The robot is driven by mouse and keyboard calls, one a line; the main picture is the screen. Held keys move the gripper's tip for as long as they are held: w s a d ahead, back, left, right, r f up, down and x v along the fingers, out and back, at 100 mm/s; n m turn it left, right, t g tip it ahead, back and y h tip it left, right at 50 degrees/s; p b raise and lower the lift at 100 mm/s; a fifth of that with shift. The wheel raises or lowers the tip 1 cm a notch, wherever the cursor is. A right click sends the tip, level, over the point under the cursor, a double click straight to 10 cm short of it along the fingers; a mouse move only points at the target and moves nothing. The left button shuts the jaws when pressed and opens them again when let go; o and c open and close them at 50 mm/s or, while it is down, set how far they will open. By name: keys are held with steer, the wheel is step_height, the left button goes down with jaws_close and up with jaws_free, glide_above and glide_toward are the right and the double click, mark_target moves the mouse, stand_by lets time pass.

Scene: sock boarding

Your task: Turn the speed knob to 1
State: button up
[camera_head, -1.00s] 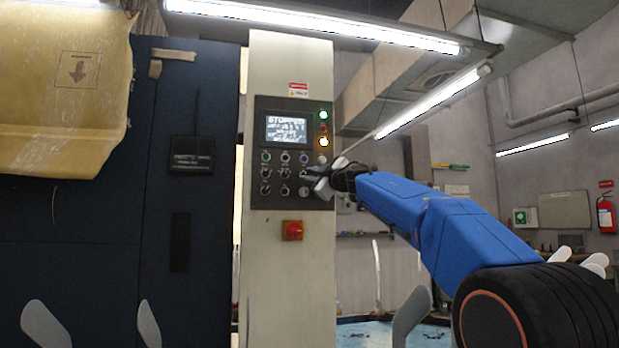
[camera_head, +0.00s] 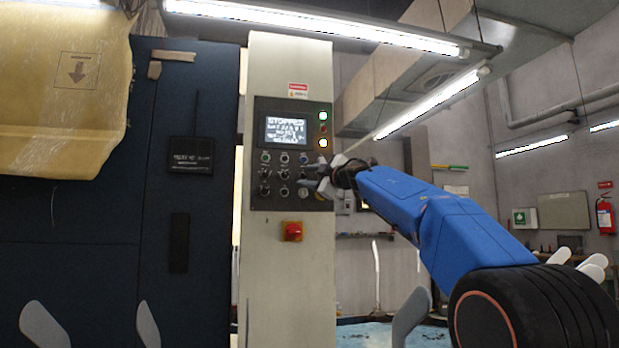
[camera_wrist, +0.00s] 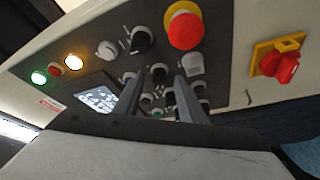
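The control panel (camera_head: 263,190) carries rows of small knobs. Its labels are too small to read, so I cannot tell which is the speed knob. My gripper (camera_head: 318,182) is at the panel's right edge and covers the knobs there in the head view. In the wrist view my gripper (camera_wrist: 162,82) has its two fingers apart, pointing at the panel. A black knob (camera_wrist: 159,72) shows between and just beyond the fingertips; I cannot tell whether they touch it. Another black knob (camera_wrist: 141,40) and a grey knob (camera_wrist: 106,50) sit farther up in the wrist view.
A red mushroom button (camera_wrist: 185,27) stands out close to the fingers. A red rotary switch (camera_head: 292,231) is below the panel. The panel's screen (camera_head: 286,130) is lit, with green and amber lamps beside it. Blue cabinet doors (camera_head: 90,220) are to the left.

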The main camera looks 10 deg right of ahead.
steer(key=shift+s+d, duration=0.1)
steer(key=v, duration=1.7)
steer(key=shift+s, duration=0.1)
